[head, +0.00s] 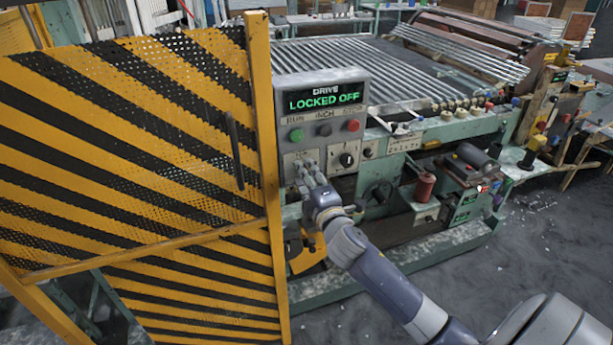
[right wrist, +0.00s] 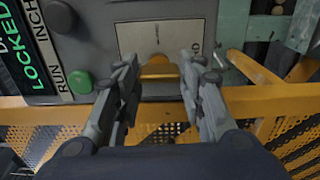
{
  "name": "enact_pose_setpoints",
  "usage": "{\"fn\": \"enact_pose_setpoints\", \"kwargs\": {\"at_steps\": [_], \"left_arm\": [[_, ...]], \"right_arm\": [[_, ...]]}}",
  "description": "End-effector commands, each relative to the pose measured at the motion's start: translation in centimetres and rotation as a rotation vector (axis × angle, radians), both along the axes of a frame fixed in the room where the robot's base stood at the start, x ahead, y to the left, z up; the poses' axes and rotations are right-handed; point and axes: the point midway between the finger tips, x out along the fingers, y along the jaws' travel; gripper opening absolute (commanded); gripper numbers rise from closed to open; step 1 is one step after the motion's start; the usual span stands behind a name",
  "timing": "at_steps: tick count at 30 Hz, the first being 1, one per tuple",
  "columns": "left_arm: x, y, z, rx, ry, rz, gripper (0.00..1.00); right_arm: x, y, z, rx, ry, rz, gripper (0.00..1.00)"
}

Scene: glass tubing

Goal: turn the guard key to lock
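The control panel (head: 318,90) has a display (head: 323,100) that reads "DRIVE LOCKED OFF" in green. In the right wrist view a pale key plate (right wrist: 135,38) shows a short mark near its middle. A yellow piece, apparently the guard key (right wrist: 159,71), sits below that mark. My right gripper (head: 306,168) is at the panel's lower left, hiding the key in the head view. In the right wrist view its fingers (right wrist: 160,66) stand apart on either side of the yellow piece. I cannot tell whether they touch it. My left gripper is not in view.
A yellow-and-black striped mesh guard (head: 130,150) with a dark handle (head: 234,150) stands close left of my right gripper. Green, black and red buttons (head: 353,125) sit above it. The machine with glass tubes (head: 350,62) extends behind. Open floor (head: 540,240) lies at right.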

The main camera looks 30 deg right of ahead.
Motion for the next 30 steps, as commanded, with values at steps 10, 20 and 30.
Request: {"fn": "enact_pose_setpoints", "kwargs": {"at_steps": [10, 20, 30], "left_arm": [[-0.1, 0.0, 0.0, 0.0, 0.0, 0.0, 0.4], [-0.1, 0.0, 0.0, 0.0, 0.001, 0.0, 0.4], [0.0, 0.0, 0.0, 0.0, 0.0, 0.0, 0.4]], "right_arm": [[0.0, 0.0, 0.0, 0.002, 0.0, 0.0, 0.55], [-3.1, 0.8, -0.1, 0.002, 0.001, 0.0, 0.55], [-9.4, 2.2, -0.1, 0.004, 0.002, -0.001, 0.55]]}}
